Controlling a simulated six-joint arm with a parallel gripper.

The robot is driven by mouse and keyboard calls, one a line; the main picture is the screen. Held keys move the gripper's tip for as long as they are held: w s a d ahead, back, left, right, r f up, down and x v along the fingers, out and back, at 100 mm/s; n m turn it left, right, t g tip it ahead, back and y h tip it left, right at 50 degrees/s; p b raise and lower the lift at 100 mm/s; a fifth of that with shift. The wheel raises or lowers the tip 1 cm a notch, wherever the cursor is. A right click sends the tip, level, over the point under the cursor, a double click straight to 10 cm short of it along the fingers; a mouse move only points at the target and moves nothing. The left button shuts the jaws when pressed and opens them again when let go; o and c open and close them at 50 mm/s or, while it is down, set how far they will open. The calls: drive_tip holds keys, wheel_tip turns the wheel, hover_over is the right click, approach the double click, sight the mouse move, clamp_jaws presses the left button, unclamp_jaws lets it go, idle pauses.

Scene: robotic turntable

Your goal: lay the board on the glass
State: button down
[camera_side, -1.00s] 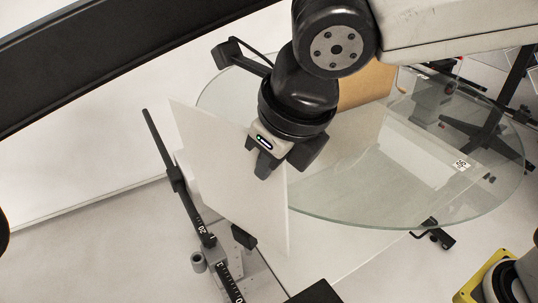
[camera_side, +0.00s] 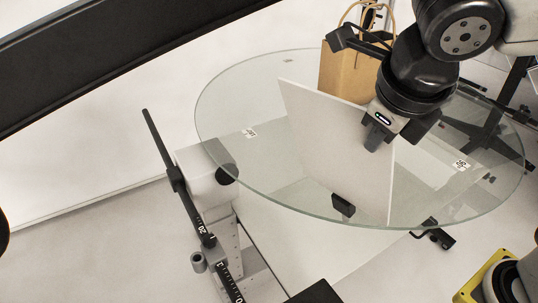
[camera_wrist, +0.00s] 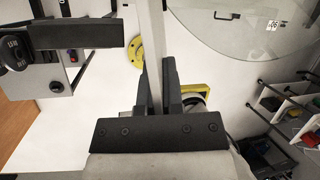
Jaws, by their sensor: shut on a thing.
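The board (camera_side: 330,130) is a thin white panel, upright and slightly tilted, over the front middle of the round glass (camera_side: 225,105) in the side view. My gripper (camera_side: 378,138) is shut on the board near its upper right edge. I cannot tell whether the board's lower edge touches the glass. A small black block (camera_side: 343,205) sits low on the board's face. In the wrist view the board (camera_wrist: 155,40) shows edge-on between my fingers (camera_wrist: 157,92), and part of the glass (camera_wrist: 235,30) shows at the upper right.
A brown paper bag (camera_side: 342,75) stands at the back of the glass, close behind the board. A black rail with a scale (camera_side: 190,210) and a white box (camera_side: 205,180) are at the left. The glass's left part is clear.

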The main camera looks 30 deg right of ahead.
drive_tip(key=d+m+h, duration=0.1)
drive_tip(key=w+d+f+m+g, duration=0.1)
drive_tip(key=m, duration=0.1)
drive_tip(key=shift+w+f+h, duration=0.1)
drive_tip(key=shift+w+h, duration=0.05)
drive_tip(key=shift+h, duration=0.25)
drive_tip(key=w+d+f+m+g+y, duration=0.2)
drive_tip(key=w+d+m+g+y, duration=0.4)
drive_tip(key=m, duration=0.7)
drive_tip(key=w+d+f+m+g+y, duration=0.1)
drive_tip(key=w+d+m+g+y, duration=0.3)
drive_tip(key=d+m, duration=0.7)
drive_tip(key=w+d+r+m+t+y, duration=0.1)
drive_tip(key=w+d+m+t, duration=0.3)
drive_tip(key=m, duration=0.4)
drive_tip(key=w+d+r+m+t+y, duration=0.2)
drive_tip(key=w+d+r+m+t, duration=0.1)
drive_tip(key=d+m+t, duration=0.4)
drive_tip(key=shift+w+d+m, duration=0.2)
drive_tip(key=shift+w+m, duration=0.15)
drive_tip(key=shift+m, duration=0.55)
drive_tip(key=shift+f, duration=0.25)
